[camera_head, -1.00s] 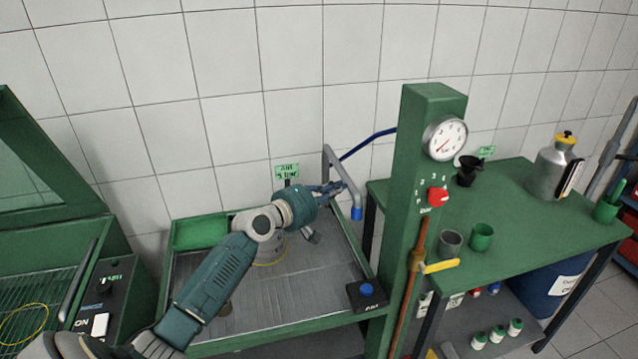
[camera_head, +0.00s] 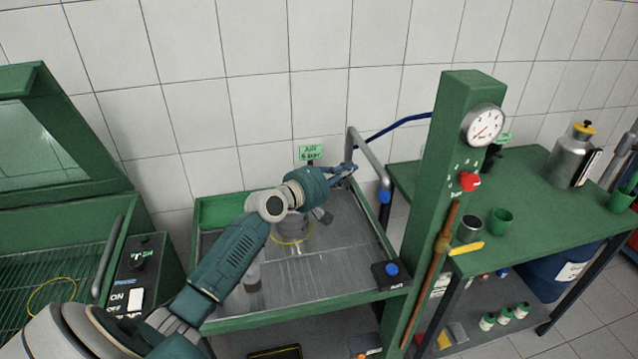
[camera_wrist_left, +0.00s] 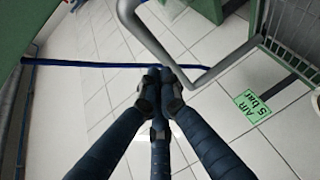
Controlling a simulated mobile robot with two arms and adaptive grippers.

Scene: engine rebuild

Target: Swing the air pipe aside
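The air pipe (camera_head: 369,160) is a grey bent tube with a blue tip, standing behind the tray, with a blue hose (camera_head: 400,126) running to the green column. My left gripper (camera_head: 345,171) is beside the pipe, left of its blue tip. In the left wrist view the gripper's blue fingers (camera_wrist_left: 159,78) are drawn together, with no clear gap. The pipe's bend (camera_wrist_left: 192,82) is right beside the fingertips; nothing clearly shows between them, and contact cannot be told. My right gripper is not in view.
The green-rimmed tray (camera_head: 290,318) holds a grey part (camera_head: 292,226) under my left arm. The green column (camera_head: 437,190) with gauge (camera_head: 484,125) stands right of the pipe. A green "AIR 5 bar" sign (camera_head: 311,153) is close to the pipe. A green bench (camera_head: 535,215) lies farther right.

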